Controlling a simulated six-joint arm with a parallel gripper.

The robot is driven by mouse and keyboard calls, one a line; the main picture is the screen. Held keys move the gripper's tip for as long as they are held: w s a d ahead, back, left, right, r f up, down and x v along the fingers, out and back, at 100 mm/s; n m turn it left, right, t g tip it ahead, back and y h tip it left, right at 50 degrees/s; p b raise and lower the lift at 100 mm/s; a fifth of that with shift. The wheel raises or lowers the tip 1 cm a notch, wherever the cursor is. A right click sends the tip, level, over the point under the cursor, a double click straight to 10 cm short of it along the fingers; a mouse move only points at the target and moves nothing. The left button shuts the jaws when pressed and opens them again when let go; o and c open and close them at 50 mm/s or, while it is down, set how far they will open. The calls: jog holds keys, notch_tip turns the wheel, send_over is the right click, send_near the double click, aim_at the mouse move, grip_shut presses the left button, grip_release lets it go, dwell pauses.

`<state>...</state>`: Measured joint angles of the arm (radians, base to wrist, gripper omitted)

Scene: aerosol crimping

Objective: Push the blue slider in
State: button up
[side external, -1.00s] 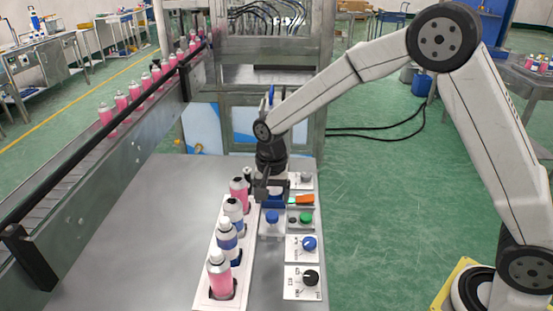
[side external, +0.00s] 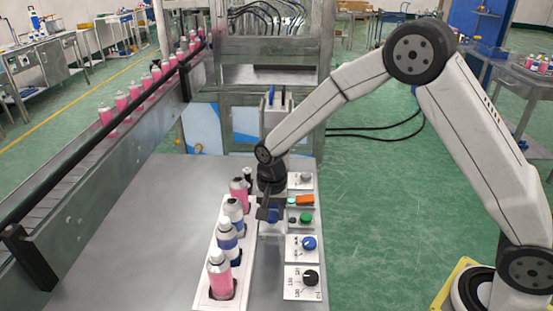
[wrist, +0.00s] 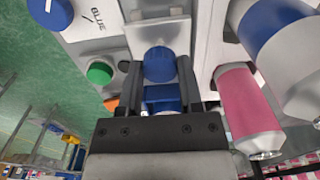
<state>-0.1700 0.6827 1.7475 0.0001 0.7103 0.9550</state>
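A round blue knob (wrist: 159,65) sits on a pale plate on the control strip, and a blue block (wrist: 161,98) is just below it in the wrist view. Which of these is the blue slider I cannot tell for sure. My gripper (wrist: 160,72) has its fingers apart, one on each side of the knob and block. Whether the fingers touch the block is not clear. In the side view my gripper (side external: 268,212) is low over the strip and hides most of the blue parts.
A green button (side external: 305,218), an orange part (side external: 304,200), a blue dial (side external: 309,243) and a black dial (side external: 311,278) lie close by. Several cans stand in a white rack (side external: 204,291) at left. The grey table (side external: 130,235) farther left is bare.

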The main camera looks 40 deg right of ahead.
grip_shut()
jog(key=shift+w+r, duration=0.1)
dwell(1.0)
